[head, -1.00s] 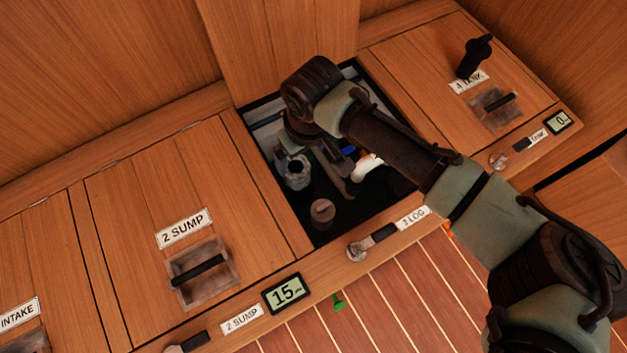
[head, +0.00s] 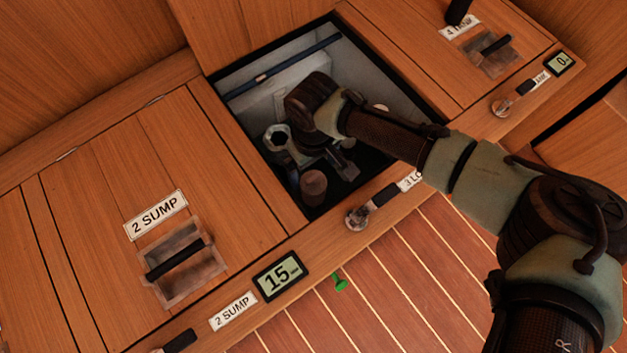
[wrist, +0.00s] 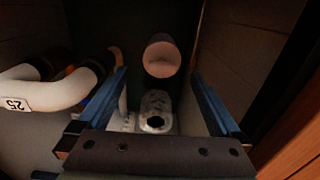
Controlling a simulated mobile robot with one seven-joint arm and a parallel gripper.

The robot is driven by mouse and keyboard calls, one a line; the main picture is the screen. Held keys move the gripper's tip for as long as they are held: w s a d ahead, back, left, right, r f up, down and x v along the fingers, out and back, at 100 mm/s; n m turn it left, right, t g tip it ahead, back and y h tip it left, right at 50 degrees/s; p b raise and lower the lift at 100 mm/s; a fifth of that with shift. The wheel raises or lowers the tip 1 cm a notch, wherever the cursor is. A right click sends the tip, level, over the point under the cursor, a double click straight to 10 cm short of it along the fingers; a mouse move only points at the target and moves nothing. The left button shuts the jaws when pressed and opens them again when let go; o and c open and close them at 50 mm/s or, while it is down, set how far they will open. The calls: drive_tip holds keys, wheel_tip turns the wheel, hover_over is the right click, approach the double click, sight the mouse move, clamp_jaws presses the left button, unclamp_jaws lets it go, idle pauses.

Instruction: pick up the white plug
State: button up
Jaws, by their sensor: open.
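A pale, pinkish-looking short cylinder (wrist: 162,55), the likeliest white plug, stands on the dark floor of the open compartment. In the head view it looks grey-brown (head: 313,187) near the front wall. My gripper (wrist: 159,76) is open and empty, its blue-lined fingers spread to either side. The cylinder shows between and beyond the fingertips, apparently untouched. A metallic fitting with a dark round hole (wrist: 156,112) lies between the fingers, nearer the palm. In the head view my arm reaches down into the compartment, and its wrist hides most of the gripper.
A white curved pipe marked 25 (wrist: 50,93) runs close to the left finger. The compartment rim (head: 255,165) and walls surround my wrist tightly. Closed wooden hatches (head: 110,175) lie to the left and right. A green item (head: 340,282) lies on the slatted floor.

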sight(314, 177)
drive_tip(key=f+b, duration=0.4)
drive_tip(key=f, duration=0.1)
drive_tip(key=shift+s, duration=0.2)
drive_tip(key=shift+r, duration=0.1)
drive_tip(key=c, duration=1.5)
wheel_tip(314, 177, up, 10)
drive_tip(key=p, duration=0.7)
drive_tip(key=shift+r+p, duration=0.2)
drive_tip(key=shift+p, duration=0.55)
